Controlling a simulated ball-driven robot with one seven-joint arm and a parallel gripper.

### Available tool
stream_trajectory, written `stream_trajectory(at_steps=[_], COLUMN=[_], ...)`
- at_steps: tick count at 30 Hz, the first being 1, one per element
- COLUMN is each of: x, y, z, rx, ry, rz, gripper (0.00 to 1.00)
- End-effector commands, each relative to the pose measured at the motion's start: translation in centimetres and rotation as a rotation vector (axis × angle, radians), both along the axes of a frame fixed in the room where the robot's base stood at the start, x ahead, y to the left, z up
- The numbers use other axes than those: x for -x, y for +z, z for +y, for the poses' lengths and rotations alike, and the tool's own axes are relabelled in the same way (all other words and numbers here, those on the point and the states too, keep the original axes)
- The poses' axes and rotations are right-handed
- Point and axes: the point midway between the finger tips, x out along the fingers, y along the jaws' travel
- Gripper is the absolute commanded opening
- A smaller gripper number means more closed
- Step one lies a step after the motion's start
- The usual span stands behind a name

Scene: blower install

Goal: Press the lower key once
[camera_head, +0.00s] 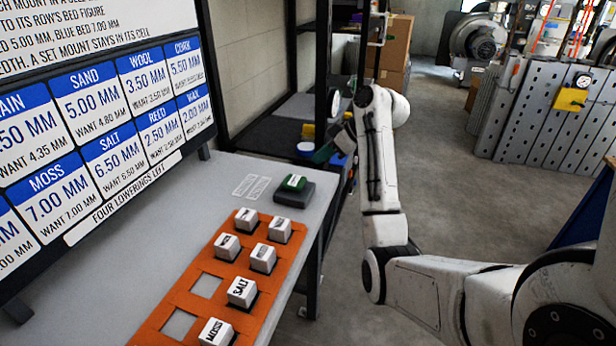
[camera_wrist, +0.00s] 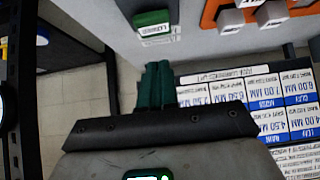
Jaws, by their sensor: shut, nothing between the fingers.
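The lower key is a green key (camera_head: 292,182) on a dark grey base at the far end of the grey table. It also shows, upside down, in the wrist view (camera_wrist: 152,20) near the top. My gripper (camera_head: 325,152) hangs in the air to the right of the key, beyond the table's edge in the head view. In the wrist view its two green fingers (camera_wrist: 155,82) are together with nothing between them. They point toward the key, with a visible gap between fingertips and key.
An orange tray (camera_head: 170,309) on the table holds several labelled white blocks, with empty cells between some. A board (camera_head: 100,130) behind lists figures and reads "four lowerings left". A black shelf rack (camera_head: 318,60) with small items stands behind my gripper. Open floor lies right.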

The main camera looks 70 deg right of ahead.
Motion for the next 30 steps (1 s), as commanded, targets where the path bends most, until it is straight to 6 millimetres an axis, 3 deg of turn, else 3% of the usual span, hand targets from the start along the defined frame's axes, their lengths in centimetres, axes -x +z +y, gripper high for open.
stream_trajectory(at_steps=[8, 15, 30], x=[-3.9, -4.0, -4.0], y=[-3.8, -7.0, -8.0], z=[0.4, 0.3, 0.3], rx=[-0.003, -0.002, -0.001], ry=[0.001, -0.001, -0.001], rz=[0.002, 0.001, 0.0], gripper=[0.0, 0.0, 0.0])
